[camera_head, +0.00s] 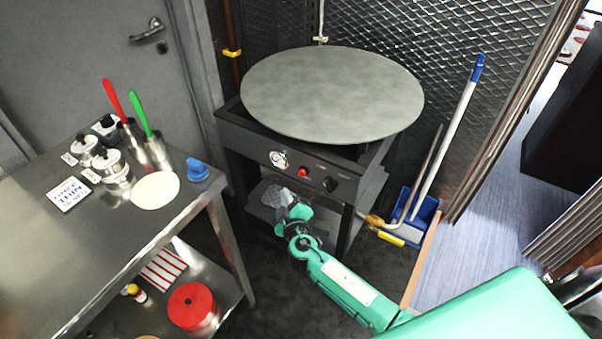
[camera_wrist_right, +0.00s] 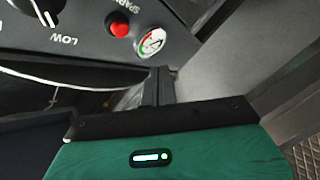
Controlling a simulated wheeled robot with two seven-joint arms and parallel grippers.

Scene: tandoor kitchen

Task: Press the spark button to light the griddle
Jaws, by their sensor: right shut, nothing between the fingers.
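The griddle (camera_head: 332,92) is a large round grey plate on a black stand. Its front panel carries a red spark button (camera_head: 303,172), a round gauge (camera_head: 279,159) to the left and a black knob (camera_head: 330,184) to the right. In the right wrist view the red button (camera_wrist_right: 119,29) lies between the gauge (camera_wrist_right: 151,42) and the knob marked LOW (camera_wrist_right: 42,8). My right gripper (camera_wrist_right: 158,84) is shut and empty, below the panel and apart from the button. In the head view its fingertips are hard to make out near the stand. My left gripper is not in view.
A steel table (camera_head: 60,240) on the left holds red- and green-handled tools, jars, a pale flat disc (camera_head: 155,189) and a blue object (camera_head: 197,169). A blue dustpan (camera_head: 412,222) and a broom (camera_head: 450,135) stand right of the griddle. Dark floor lies between table and stand.

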